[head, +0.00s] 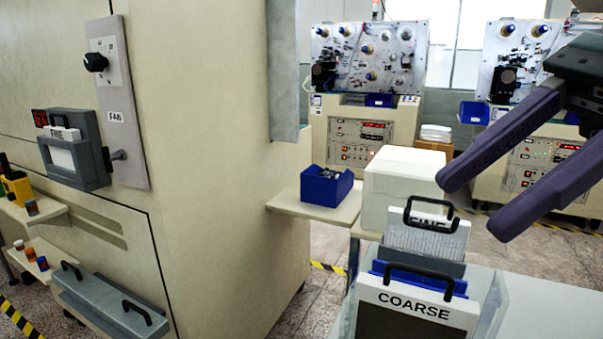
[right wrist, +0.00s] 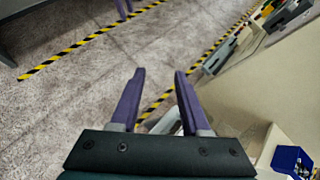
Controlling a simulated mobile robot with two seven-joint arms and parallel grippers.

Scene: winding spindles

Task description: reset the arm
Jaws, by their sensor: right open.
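My right gripper (head: 475,200) hangs in the upper right of the head view, with two long purple fingers spread apart and nothing between them. My left gripper is not in view.
A large beige machine (head: 215,200) with a FAN knob (head: 95,62) fills the left. A COARSE filter (head: 415,308) stands in a rack at the front, below my right gripper. A blue bin (head: 326,186) sits on a side shelf. Winding machines (head: 365,60) stand behind.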

